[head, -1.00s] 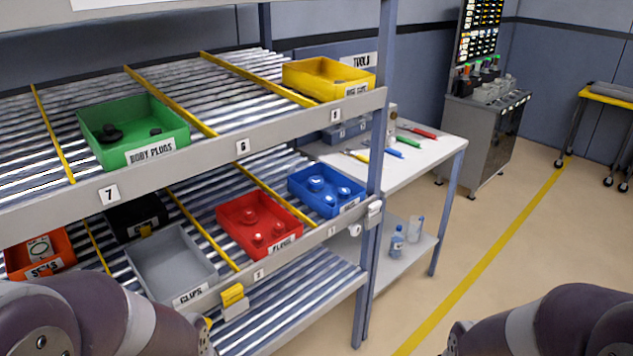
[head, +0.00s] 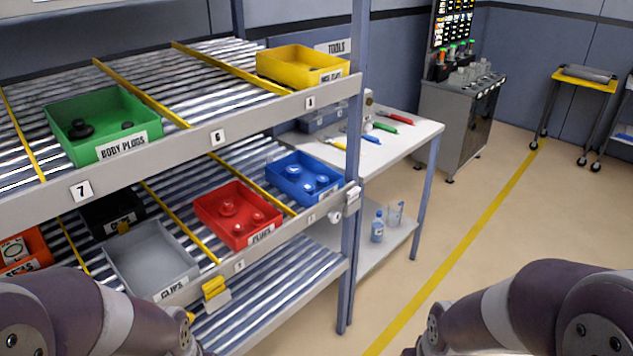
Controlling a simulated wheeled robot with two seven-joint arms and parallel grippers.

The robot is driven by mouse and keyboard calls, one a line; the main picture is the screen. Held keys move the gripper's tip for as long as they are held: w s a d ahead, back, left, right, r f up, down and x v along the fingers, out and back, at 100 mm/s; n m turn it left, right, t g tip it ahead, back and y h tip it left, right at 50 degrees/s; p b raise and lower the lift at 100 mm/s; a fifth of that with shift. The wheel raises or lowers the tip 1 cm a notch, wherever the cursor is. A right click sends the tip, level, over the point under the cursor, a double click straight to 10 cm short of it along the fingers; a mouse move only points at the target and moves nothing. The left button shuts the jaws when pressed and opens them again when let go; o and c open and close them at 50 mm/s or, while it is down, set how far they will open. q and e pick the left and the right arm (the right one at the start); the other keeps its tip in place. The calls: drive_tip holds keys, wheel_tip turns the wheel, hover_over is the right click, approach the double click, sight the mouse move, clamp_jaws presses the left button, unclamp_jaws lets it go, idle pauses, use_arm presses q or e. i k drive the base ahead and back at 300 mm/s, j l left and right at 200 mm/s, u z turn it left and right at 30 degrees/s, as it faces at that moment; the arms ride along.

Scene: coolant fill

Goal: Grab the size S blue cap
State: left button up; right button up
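A blue bin (head: 303,178) stands on the lower rack shelf, near its right end. Several blue caps (head: 309,186) of differing size lie in it; their size marks are too small to read. Both of my arms show only in part at the bottom corners of the head view. The hands of both grippers are out of the picture.
A red bin (head: 237,214) with red plugs is left of the blue bin, then a grey clips bin (head: 150,259). The upper shelf holds a green bin (head: 104,125) and a yellow bin (head: 301,67). A rack post (head: 352,190) stands right of the blue bin. A tool table (head: 400,145) is behind it.

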sight(322, 181)
drive_tip(key=i+l+u, duration=0.15)
drive_tip(key=i+l, duration=0.5)
drive_tip(key=i+l+u, duration=0.15)
drive_tip(key=i+l, duration=0.5)
drive_tip(key=l, duration=0.25)
